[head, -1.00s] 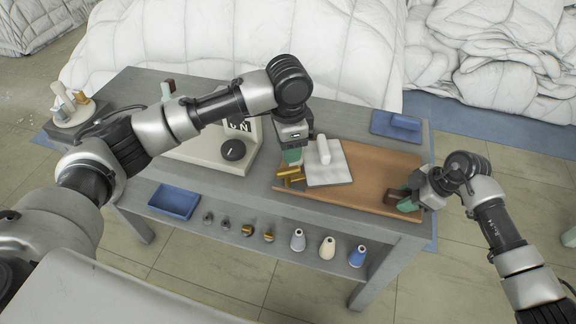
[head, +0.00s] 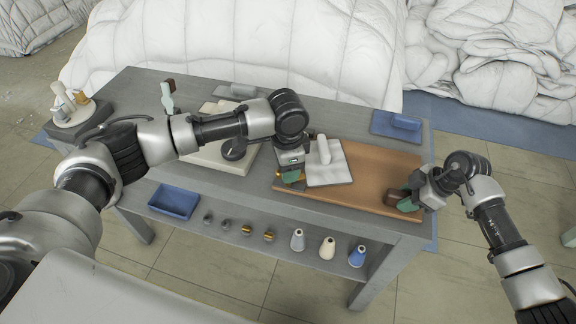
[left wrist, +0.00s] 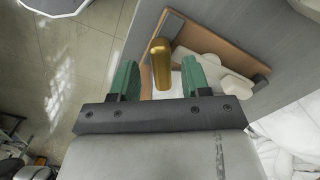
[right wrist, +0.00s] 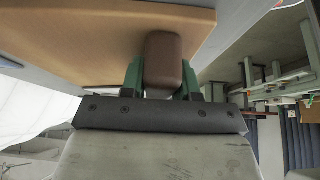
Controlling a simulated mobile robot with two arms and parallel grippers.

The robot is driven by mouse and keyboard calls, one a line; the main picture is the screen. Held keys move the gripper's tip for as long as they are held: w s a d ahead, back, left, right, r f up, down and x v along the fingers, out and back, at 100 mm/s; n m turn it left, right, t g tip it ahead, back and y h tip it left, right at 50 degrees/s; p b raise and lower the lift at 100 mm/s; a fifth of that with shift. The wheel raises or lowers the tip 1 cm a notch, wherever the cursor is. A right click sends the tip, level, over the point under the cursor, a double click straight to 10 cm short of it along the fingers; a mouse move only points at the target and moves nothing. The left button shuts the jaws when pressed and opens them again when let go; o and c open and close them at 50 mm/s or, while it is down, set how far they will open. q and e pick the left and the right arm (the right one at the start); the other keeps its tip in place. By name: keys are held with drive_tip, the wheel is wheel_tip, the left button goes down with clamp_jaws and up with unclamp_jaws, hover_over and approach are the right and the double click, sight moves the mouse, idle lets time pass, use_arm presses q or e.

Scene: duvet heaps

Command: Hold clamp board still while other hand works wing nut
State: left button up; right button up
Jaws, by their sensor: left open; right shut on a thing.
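The orange-brown clamp board (head: 375,175) lies on the right part of the grey table, with a white pad and roll (head: 328,172) on its left part. A gold wing nut (left wrist: 160,62) stands at the board's left end. My left gripper (head: 291,179) points down over it, open; in the left wrist view its green fingers stand on either side of the nut, with gaps visible. In the head view the gripper mostly hides the nut. My right gripper (head: 410,198) is shut on a dark brown block (right wrist: 163,62) at the board's right end.
A beige base with a dark knob (head: 234,149) stands left of the board, partly behind my left arm. A blue tray (head: 396,125) lies behind the board. A lower shelf holds a blue bin (head: 174,201) and several small cones and knobs. White duvets (head: 240,45) heap behind.

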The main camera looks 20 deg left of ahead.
use_arm(q)
drive_tip(key=shift+f, duration=1)
drive_tip(key=shift+c, duration=0.3)
